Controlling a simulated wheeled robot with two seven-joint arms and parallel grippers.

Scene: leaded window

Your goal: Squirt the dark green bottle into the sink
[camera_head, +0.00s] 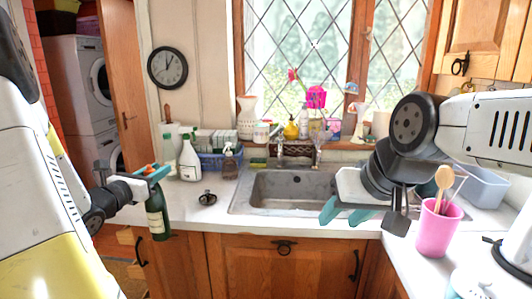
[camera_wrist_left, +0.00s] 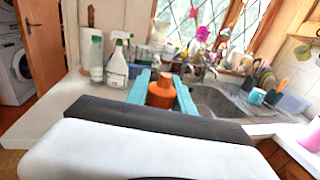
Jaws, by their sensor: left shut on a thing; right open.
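The dark green bottle (camera_head: 157,217) has an orange top and hangs upright in my left gripper (camera_head: 153,174), in front of the counter's front edge at the left. In the left wrist view its orange top (camera_wrist_left: 161,92) sits between the two teal fingers, which are shut on it. The grey sink (camera_head: 290,191) is set in the white counter, to the right of the bottle and apart from it. My right gripper (camera_head: 343,212) is open and empty, with teal fingers over the front right of the sink.
A white spray bottle (camera_head: 190,160) and a blue basket (camera_head: 213,162) stand at the back left. A small dark object (camera_head: 208,198) lies on the counter left of the sink. A pink utensil cup (camera_head: 433,228) stands at the right. A tap (camera_head: 281,150) rises behind the sink.

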